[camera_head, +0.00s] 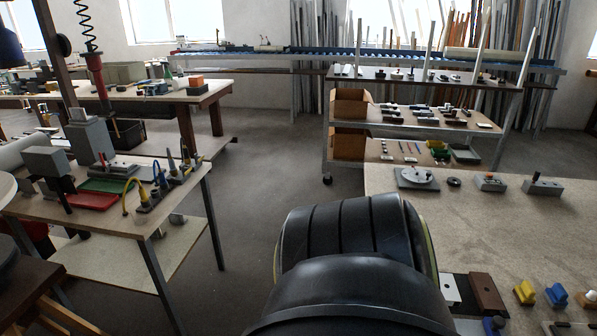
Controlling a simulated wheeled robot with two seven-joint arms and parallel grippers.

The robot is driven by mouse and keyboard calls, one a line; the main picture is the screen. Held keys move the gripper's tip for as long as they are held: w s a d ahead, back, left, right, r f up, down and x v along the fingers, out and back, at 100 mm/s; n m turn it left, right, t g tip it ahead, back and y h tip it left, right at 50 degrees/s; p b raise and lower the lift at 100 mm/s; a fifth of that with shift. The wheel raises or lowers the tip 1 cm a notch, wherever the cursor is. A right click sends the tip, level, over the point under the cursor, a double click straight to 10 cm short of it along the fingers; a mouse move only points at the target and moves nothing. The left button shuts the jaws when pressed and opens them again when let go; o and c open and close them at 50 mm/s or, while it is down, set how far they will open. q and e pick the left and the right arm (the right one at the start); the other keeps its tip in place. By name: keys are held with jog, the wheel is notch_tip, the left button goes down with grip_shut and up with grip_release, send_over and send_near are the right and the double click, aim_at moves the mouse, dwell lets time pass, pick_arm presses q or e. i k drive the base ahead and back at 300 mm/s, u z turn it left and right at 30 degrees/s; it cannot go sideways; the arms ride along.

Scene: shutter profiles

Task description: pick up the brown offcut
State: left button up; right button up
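A dark brown block (487,293), which looks like the brown offcut, lies near the left edge of the bench on the right. It is beside a pale grey-white piece (449,288). A large black ribbed arm part of mine fills the lower middle and hides some of the bench edge near these pieces. Neither of my grippers shows in this view, so I cannot see their fingers.
The right bench (520,235) has a wide bare middle. Yellow clamps (524,292), a blue one (556,294) and grey fixtures (490,183) stand on it. A shelf cart (327,150) is behind; a cluttered table (120,215) is left. Open floor (245,190) lies between.

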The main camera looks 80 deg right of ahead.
aim_at(489, 301)
jog(key=i, duration=0.25)
jog(key=z, duration=1.65)
jog(key=i, duration=1.55)
jog(key=z, duration=1.6)
jog(key=i, duration=2.1)
jog(key=z, duration=2.55)
